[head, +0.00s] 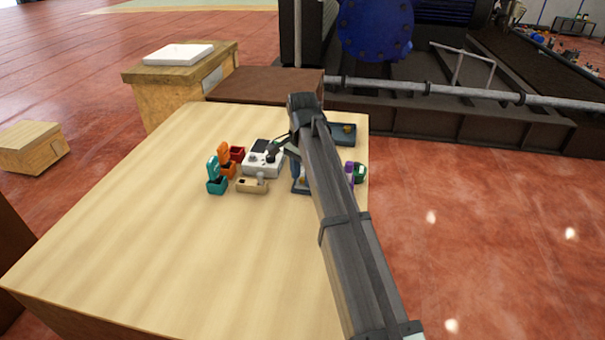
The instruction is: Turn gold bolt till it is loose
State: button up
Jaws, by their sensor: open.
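My gripper (270,156) is small and dark in the head view. It points down and left over a white box-shaped device (261,166) with a dark top on the wooden table. I cannot tell whether it touches the device. A small gold spot (348,129) shows in a dark blue-grey tray (343,141) at the table's far right; I cannot tell whether it is the gold bolt. No bolt shows clearly on the device, where my gripper covers part of the top. The gripper is open, with nothing visible in it.
Open teal (216,184), orange (227,168) and red (237,154) boxes stand left of the device. A tan block (251,186) lies before it. Purple and green items (359,172) sit at the right edge, partly behind my arm. The near table (180,255) is clear.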

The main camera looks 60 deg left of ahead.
grip_shut()
dwell(0.3)
jog(key=shift+n, duration=0.3)
jog(key=n, duration=0.4)
jog(key=shift+n, duration=0.3)
jog(key=n, duration=1.2)
jog(key=shift+n, duration=0.4)
jog(key=n, duration=0.5)
jog(key=shift+n, duration=0.7)
